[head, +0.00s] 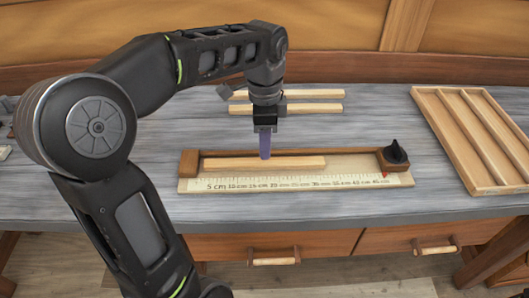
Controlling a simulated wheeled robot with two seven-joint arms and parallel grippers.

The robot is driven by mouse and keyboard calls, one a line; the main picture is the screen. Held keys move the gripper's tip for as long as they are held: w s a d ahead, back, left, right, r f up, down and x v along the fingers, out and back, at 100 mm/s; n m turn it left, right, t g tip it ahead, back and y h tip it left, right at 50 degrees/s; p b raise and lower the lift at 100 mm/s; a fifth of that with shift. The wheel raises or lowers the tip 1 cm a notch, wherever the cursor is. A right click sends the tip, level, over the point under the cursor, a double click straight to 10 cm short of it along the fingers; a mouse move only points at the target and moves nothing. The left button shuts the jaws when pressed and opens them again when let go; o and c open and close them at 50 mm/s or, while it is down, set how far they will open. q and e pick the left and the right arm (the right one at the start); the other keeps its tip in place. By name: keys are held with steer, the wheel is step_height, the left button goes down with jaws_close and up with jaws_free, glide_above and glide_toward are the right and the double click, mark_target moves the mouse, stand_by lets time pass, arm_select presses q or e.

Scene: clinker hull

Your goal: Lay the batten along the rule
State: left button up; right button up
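A pale wooden batten (295,163) lies along the back of the rule (300,182), a board with centimetre marks on its front strip. Its left end is close to the wooden end block (188,163). Its right end lies short of the block with the black knob (396,153). My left gripper (265,156) points straight down at the batten's middle, its purple fingertips at the batten's back edge. The fingers overlap from this side, so their opening and any contact are hidden. My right gripper is not in view.
Two more pale battens (315,107) lie behind the rule, partly hidden by my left arm. A wooden tray with long slots (432,100) stands at the right. A red pointer (386,175) sits near the rule's right end. Bare grey bench lies between rule and tray.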

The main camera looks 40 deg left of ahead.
mark_target(265, 161)
arm_select(q)
step_height(265, 161, up, 7)
steer(key=p, duration=0.2)
steer(key=shift+p, duration=0.4)
steer(key=shift+f, duration=0.1)
steer(key=shift+a, duration=0.1)
stand_by(1.2)
